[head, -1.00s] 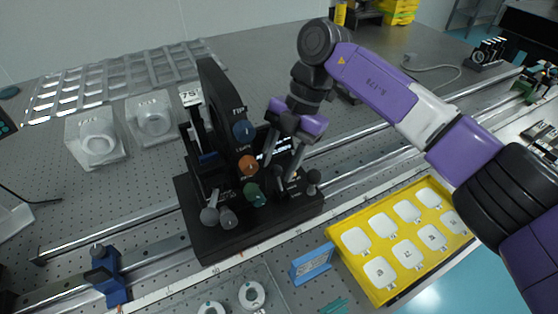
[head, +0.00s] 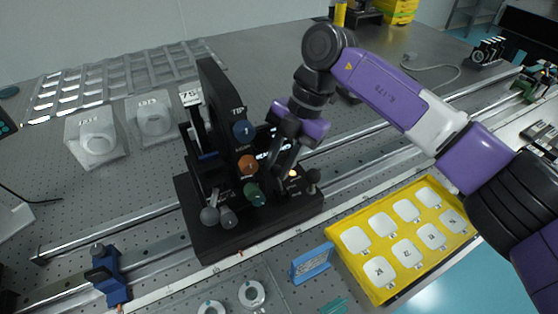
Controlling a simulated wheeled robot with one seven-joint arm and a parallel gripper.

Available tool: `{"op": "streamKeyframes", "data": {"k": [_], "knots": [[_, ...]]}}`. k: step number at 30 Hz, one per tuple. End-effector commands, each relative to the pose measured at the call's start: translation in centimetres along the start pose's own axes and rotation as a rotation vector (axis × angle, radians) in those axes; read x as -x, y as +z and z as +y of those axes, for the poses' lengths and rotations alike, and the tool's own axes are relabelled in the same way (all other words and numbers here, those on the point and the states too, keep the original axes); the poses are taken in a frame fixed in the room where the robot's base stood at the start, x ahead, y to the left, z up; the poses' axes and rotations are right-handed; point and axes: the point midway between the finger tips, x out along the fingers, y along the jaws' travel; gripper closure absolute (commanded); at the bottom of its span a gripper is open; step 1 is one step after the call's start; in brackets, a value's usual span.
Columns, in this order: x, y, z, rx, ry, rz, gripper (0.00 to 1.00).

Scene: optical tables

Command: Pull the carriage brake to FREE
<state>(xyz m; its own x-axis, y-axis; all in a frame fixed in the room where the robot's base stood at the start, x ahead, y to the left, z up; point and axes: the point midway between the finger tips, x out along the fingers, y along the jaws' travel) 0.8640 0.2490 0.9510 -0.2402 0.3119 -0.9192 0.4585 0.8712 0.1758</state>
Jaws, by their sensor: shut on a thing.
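The black carriage (head: 240,226) stands on the rail in the middle of the head view, with a tall dark plate and blue, orange and green knobs on it. My gripper (head: 278,172) points down at the right part of the carriage, beside the orange knob (head: 249,165) and green knob (head: 255,194). Its fingers are close together, shut on the brake lever, which they mostly hide. The FREE marking cannot be read. A small pale yellow spot (head: 293,173) shows just right of the fingers. A dark round knob (head: 313,176) stands at the carriage's right end.
Two grey ball-ended levers (head: 210,215) stand at the carriage's front left. Two clear boxes (head: 152,120) stand at the left. A blue rail clamp (head: 108,272) is front left.

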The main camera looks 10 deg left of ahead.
Motion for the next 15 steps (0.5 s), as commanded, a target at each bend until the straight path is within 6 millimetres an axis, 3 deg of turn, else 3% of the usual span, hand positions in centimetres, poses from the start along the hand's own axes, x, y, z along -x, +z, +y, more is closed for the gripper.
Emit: {"op": "streamKeyframes", "data": {"k": [15], "knots": [[0.0,-1.1,-2.5,0.137,0.281,-0.165,1.00]]}}
